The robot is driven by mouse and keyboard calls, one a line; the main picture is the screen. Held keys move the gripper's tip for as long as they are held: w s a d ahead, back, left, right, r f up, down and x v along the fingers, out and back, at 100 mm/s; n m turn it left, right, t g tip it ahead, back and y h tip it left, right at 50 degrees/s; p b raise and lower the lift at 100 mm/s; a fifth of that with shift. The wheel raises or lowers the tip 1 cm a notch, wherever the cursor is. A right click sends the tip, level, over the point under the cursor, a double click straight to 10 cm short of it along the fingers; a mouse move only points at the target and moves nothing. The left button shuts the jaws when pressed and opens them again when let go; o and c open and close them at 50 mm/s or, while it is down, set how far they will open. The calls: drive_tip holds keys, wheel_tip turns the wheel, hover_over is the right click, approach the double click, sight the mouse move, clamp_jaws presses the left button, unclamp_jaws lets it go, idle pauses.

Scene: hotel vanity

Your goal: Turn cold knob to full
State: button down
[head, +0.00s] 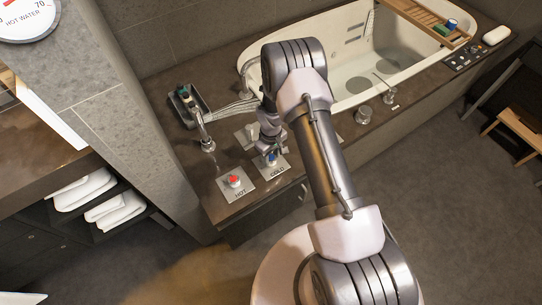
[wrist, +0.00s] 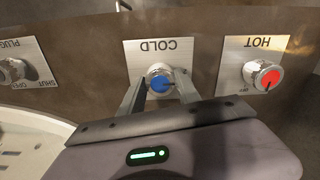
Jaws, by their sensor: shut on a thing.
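The cold knob (wrist: 161,80) is a silver knob with a blue cap, on a plate marked COLD (wrist: 133,55). In the wrist view, where the lettering is upside down, it sits between the two fingers of my gripper (wrist: 160,84). My gripper is shut on the knob, one finger at each side. In the head view, the gripper (head: 271,153) is at the cold plate (head: 283,166), and my arm partly hides the knob. A dark mark shows on the blue cap, pointing to the right in the wrist view.
The hot knob (wrist: 262,75) with a red cap is beside the cold plate. A plug knob (wrist: 12,70) is on the other side. A tap (head: 206,130) and a dark tray (head: 188,105) stand behind. The white tub (head: 345,95) lies beyond my arm.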

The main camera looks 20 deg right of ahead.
sight(271, 157)
idle(0.4)
drive_tip(key=c, duration=0.9)
unclamp_jaws()
drive_tip(key=shift+o, duration=0.2)
wheel_tip(271, 157, up, 17)
drive_tip(key=p, duration=0.6)
drive_tip(key=shift+r, duration=0.2)
